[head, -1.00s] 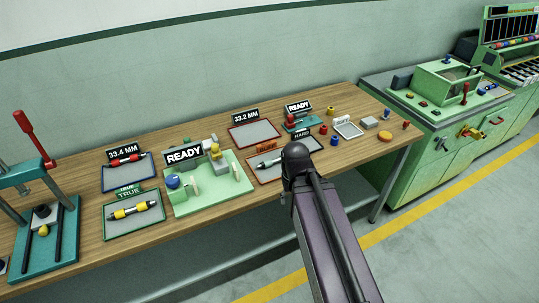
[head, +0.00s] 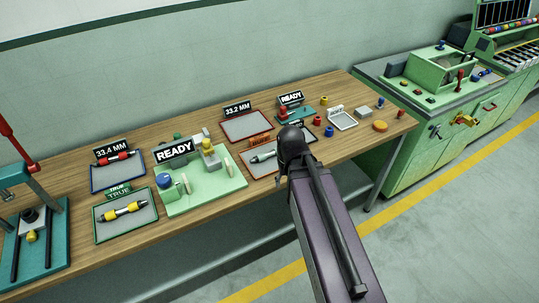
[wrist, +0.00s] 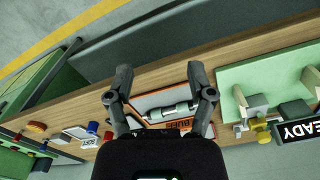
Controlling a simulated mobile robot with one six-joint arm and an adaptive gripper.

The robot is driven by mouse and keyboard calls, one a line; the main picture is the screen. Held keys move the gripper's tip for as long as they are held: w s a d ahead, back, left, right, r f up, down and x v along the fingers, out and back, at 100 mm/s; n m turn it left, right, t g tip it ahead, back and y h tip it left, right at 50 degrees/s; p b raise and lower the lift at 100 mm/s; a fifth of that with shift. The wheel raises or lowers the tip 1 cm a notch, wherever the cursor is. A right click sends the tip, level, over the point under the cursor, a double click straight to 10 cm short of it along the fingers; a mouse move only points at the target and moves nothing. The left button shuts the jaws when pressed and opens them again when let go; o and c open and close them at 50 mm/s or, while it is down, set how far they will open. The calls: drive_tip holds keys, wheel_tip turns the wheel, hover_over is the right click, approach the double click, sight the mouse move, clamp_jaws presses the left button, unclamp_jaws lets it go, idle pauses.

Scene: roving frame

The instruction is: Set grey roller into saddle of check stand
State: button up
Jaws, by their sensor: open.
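The grey roller (head: 264,156) lies in an orange-rimmed tray labelled BUFF on the bench. In the wrist view the roller (wrist: 172,110) lies between my spread fingers, as seen from above. My gripper (wrist: 160,70) is open and empty over this tray; in the head view my arm hides the tray's right part. Left of the tray in the head view is a light green stand (head: 205,188) with a READY sign, a blue knob, a yellow-topped post and pale uprights, apparently the check stand. Its pale upright (wrist: 240,98) shows at the right of the wrist view.
A red-rimmed tray (head: 246,127) at the back is empty. Trays with a red-and-black roller (head: 116,158) and a yellow-and-black roller (head: 123,211) lie left. A teal press (head: 38,240) stands at the far left.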

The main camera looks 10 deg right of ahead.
sight(270, 153)
drive_tip(key=w+m, duration=1.4)
drive_tip(key=w, duration=1.3)
drive_tip(key=shift+w+a+f+b, duration=0.15)
drive_tip(key=shift+w+f+b, duration=0.2)
drive_tip(key=shift+f, duration=0.15)
wheel_tip(270, 153, down, 8)
drive_tip(key=b, duration=0.8)
drive_tip(key=shift+f+b, duration=0.15)
drive_tip(key=shift+b, duration=0.15)
drive_tip(key=shift+f, duration=0.1)
drive_tip(key=shift+w+f+b, duration=0.15)
drive_tip(key=shift+f+b, duration=2.4)
drive_tip(key=shift+b, duration=0.1)
clamp_jaws()
